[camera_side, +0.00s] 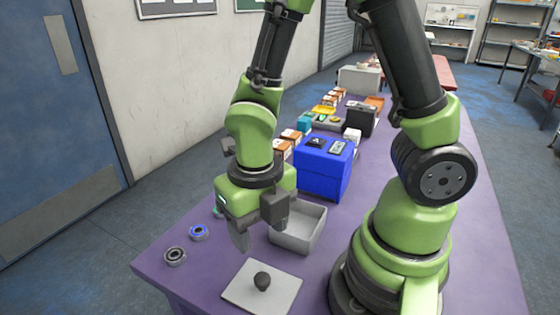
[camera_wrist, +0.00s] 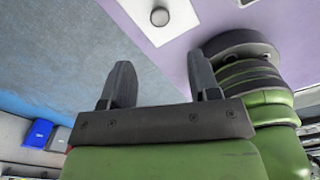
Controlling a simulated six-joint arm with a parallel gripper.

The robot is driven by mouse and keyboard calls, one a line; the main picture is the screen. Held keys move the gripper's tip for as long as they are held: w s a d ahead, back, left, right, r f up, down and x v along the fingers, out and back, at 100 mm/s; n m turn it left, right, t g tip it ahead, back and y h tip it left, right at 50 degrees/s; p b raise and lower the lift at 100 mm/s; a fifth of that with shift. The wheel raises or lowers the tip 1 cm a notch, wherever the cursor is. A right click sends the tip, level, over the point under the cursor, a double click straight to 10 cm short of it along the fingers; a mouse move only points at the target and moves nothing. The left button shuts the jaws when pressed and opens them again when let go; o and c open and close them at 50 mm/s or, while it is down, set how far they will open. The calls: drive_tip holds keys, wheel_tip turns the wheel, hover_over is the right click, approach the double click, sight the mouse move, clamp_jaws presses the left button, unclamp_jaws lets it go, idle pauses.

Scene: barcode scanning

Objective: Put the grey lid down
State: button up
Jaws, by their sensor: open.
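The grey lid (camera_side: 262,286) lies flat on the purple table near its front edge, its dark round knob (camera_side: 262,281) facing up. The lid also shows at the top of the wrist view (camera_wrist: 178,22), with the knob (camera_wrist: 160,16) on it. My gripper (camera_side: 255,222) is above the table, up and behind the lid and apart from it. In the wrist view its two fingers (camera_wrist: 160,85) are spread with nothing between them. An open grey box (camera_side: 312,232) stands on the table behind the lid, to the right of my gripper.
A blue box (camera_side: 325,172) with small items on top stands behind the grey box. Ring-shaped parts, one dark (camera_side: 175,257) and one blue (camera_side: 199,233), lie along the left edge. More boxes and a dark case (camera_side: 360,119) stand farther back.

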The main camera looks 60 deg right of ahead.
drive_tip(key=s+d+r+m+t, duration=0.1)
drive_tip(key=r+m, duration=0.5)
drive_tip(key=m, duration=0.6)
drive_tip(key=s+d+r+m+t+y, duration=0.1)
drive_tip(key=s+d+r+m+t, duration=0.1)
drive_tip(key=r+m, duration=0.4)
drive_tip(key=s+d+r+m+t+y, duration=0.1)
drive_tip(key=r+m+t, duration=0.3)
drive_tip(key=m, duration=1.3)
wheel_tip(320, 180, up, 2)
drive_tip(key=shift+s+d+r+m, duration=0.1)
drive_tip(key=shift+s+d+m, duration=0.05)
drive_tip(key=shift+s+m, duration=0.2)
